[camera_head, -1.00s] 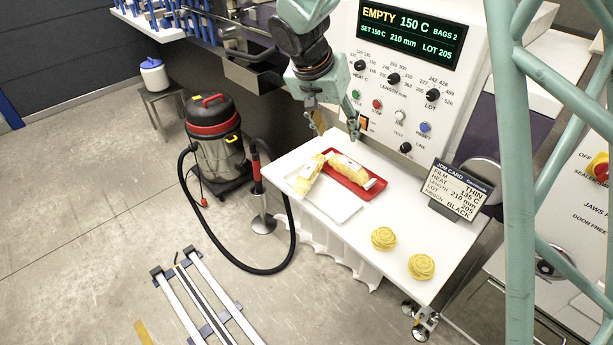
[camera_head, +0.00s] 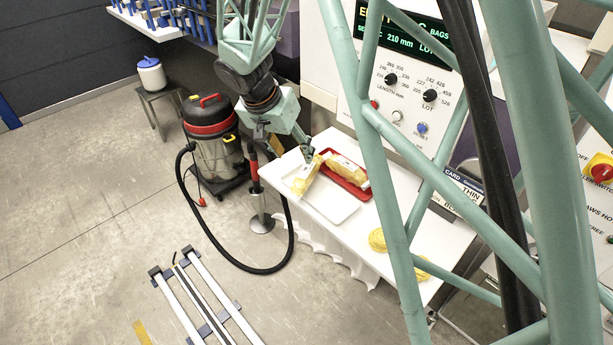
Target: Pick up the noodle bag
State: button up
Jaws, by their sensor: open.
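One yellow noodle bag (camera_head: 306,178) with a white label lies on the white tray (camera_head: 338,213), its upper end near the red tray's edge. A second yellow noodle bag (camera_head: 346,171) with a white label lies in the red tray (camera_head: 363,194). My gripper (camera_head: 294,152) is open and empty, just above and behind the upper end of the bag on the white tray. One dark fingertip shows close to that bag; the other is hard to make out. I cannot tell whether the fingertip touches the bag.
Two noodle nests, one of them here (camera_head: 377,240), sit toward the table's right end, partly behind my green arm struts. The control panel (camera_head: 405,100) stands behind the white table (camera_head: 352,246). A vacuum cleaner (camera_head: 214,145) stands on the floor at left.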

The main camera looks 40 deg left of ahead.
aim_at(304, 171)
jog(key=shift+f, duration=0.1)
jog(key=shift+x, duration=4.25)
jog(key=shift+w+f, duration=0.1)
jog(key=shift+f, duration=0.05)
jog(key=shift+p+x, duration=0.5)
jog(key=shift+x, duration=1.9)
jog(key=shift+d, duration=0.1)
jog(key=c, duration=1.2)
jog(key=shift+o, duration=0.2)
